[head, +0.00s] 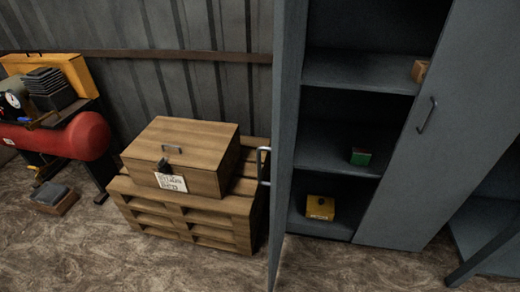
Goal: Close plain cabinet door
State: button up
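A grey metal cabinet stands on the right side of the head view. Its left door (287,120) is swung wide open towards me and shows almost edge-on. A bar handle (263,166) sticks out from this door's left side. The cabinet's right door (440,130) looks shut, with its own handle (427,115). Through the open half I see the shelves (340,70). They hold a small brown box (419,71), a green and red box (360,157) and a yellow box (320,207). My gripper is not in view.
A wooden box (185,150) with a paper label sits on a pallet (190,212) just left of the open door. A red tank (75,137) stands farther left. A dark grey frame (490,225) stands at the right edge. Bare floor (130,265) shows in front.

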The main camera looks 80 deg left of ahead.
aim_at(290, 16)
jog(key=u, duration=0.15)
jog(key=k, duration=0.1)
jog(key=u, duration=2.3)
jog(key=i, duration=1)
jog(key=z, duration=0.1)
jog(key=k, duration=0.5)
jog(key=z, duration=1.45)
